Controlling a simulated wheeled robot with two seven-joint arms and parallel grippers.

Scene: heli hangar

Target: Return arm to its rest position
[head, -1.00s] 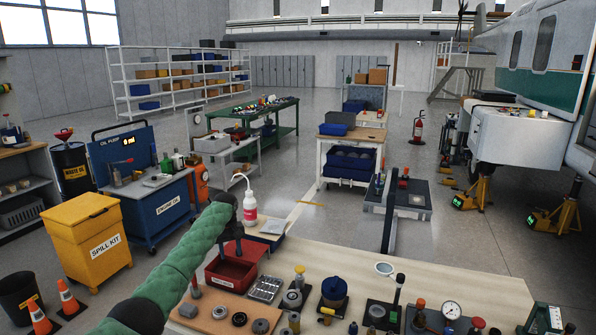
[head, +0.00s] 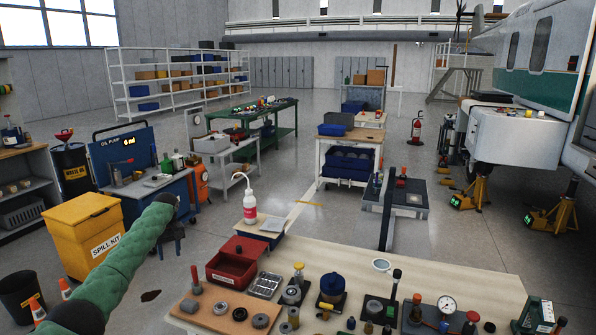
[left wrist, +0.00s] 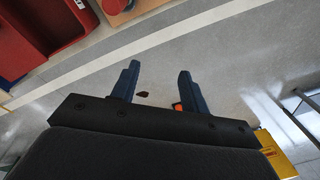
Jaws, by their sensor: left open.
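My left arm in its green sleeve (head: 128,250) reaches in from the lower left in the head view. My left gripper (head: 171,247) points down over the floor, left of the workbench and in front of the blue oil pump cart. My right gripper is in neither view.
The yellow spill kit (head: 88,237) and orange cones (head: 37,311) stand at left. A dark spot (head: 151,296) lies on the floor.

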